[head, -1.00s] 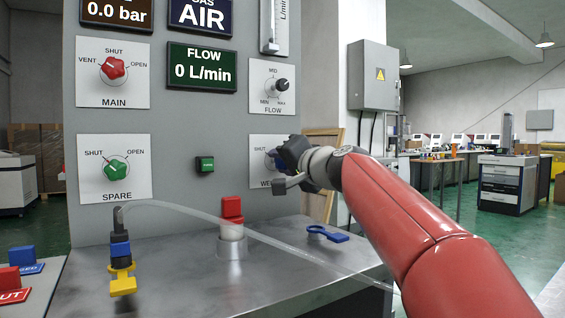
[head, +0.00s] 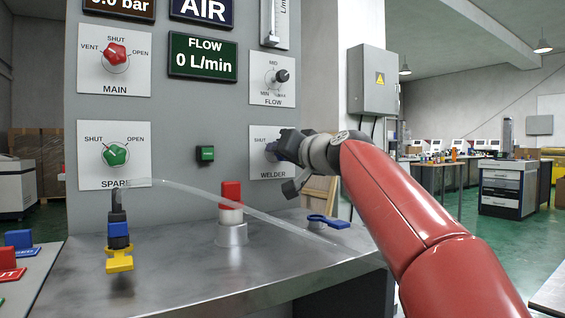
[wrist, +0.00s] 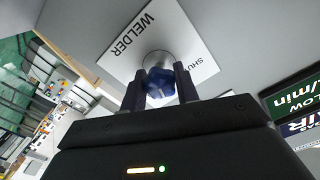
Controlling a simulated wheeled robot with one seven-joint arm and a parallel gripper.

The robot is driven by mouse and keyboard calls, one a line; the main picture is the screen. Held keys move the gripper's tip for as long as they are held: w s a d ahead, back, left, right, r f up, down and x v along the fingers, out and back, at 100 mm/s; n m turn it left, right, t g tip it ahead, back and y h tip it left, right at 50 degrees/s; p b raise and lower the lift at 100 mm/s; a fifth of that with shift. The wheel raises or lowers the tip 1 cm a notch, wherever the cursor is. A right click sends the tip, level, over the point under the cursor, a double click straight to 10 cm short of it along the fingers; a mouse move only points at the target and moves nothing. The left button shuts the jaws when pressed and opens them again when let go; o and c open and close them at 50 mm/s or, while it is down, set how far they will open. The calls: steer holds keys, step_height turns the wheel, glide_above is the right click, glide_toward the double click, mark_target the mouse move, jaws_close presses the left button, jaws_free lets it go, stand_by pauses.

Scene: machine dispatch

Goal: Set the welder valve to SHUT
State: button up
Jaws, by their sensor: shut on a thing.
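The welder valve is a blue knob (wrist: 160,84) on a white plate marked WELDER and SHUT (head: 259,164), at the lower right of the grey panel. My gripper (wrist: 161,88) is shut on the blue knob, one finger on each side of it in the wrist view. In the head view my gripper (head: 276,152) reaches the plate from the right and covers most of the knob and the right part of the plate. The SHUT mark shows at the plate's upper left. I cannot tell which mark the knob points to.
A green SPARE knob (head: 115,154) and a red MAIN knob (head: 115,54) sit on the panel's left. The FLOW knob (head: 281,76) is just above the welder plate. A red-topped fitting (head: 231,205), a blue clip (head: 328,221) and a hose stand on the metal shelf below.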

steer(key=n+b, duration=0.2)
steer(key=n, duration=0.4)
steer(key=shift+f+b, duration=0.1)
steer(key=shift+b, duration=0.25)
steer(key=n+b, duration=0.1)
steer(key=n, duration=0.5)
steer(key=shift+n, duration=0.4)
steer(key=o, duration=1)
steer(key=shift+c, duration=0.2)
steer(key=b+v, duration=0.2)
steer(key=v, duration=0.5)
steer(key=shift+s+d, duration=0.15)
steer(key=shift+s, duration=0.2)
